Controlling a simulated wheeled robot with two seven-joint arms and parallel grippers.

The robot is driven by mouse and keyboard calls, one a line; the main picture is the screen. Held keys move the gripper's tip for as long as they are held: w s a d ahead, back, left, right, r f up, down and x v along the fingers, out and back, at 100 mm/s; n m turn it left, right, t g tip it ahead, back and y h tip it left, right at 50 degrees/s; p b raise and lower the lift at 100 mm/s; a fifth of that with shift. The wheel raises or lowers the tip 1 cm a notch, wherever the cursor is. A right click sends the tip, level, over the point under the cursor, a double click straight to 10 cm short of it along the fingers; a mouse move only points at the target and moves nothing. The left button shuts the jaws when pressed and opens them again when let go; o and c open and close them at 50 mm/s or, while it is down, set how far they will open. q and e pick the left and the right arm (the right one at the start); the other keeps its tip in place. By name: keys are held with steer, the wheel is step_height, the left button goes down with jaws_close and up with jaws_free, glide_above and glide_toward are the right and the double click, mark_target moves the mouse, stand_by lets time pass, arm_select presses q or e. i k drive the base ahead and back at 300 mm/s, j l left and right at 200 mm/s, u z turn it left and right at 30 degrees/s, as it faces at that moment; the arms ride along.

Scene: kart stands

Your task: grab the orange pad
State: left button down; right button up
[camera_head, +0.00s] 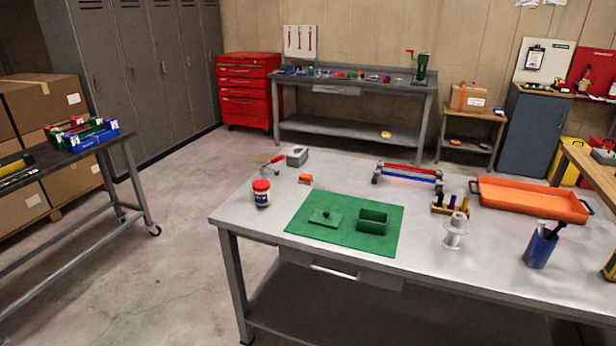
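A small orange block-like piece (305,179), which looks like the orange pad, lies on the grey metal table (265,232) near its far left side. It sits behind the green mat (300,222) and to the right of a jar with a red lid (261,193). It is small in the view, so its exact shape is hard to tell. Neither of my grippers is in view.
The mat carries a green box (373,221) and its lid (326,217). A red-handled tool (273,162) and grey box (297,155) are behind. A red-and-blue rack (408,174), white spool (455,232), orange tray (533,200) and blue cup (539,249) stand right.

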mark_target(304, 179)
steer(key=i+j+u, duration=0.55)
steer(key=u, duration=0.2)
steer(key=i+u, duration=0.8)
steer(key=i+j+u, duration=0.1)
steer(key=i+u, duration=0.25)
steer(key=i, duration=1.35)
steer(key=i+z, duration=0.2)
steer(key=z, duration=0.25)
steer(key=i+z, duration=0.25)
steer(key=z, duration=0.15)
steer(key=i+z, duration=0.2)
steer(key=z, duration=0.25)
steer(key=i+j+z, duration=0.2)
steer(key=z, duration=0.2)
steer(key=i+z, duration=0.15)
steer(key=z, duration=0.3)
steer(key=i+j+z, duration=0.15)
steer(key=z, duration=0.35)
steer(key=i+j+z, duration=0.1)
steer(key=z, duration=0.35)
steer(key=i+j+z, duration=0.1)
steer(key=z, duration=0.4)
steer(key=j, duration=0.1)
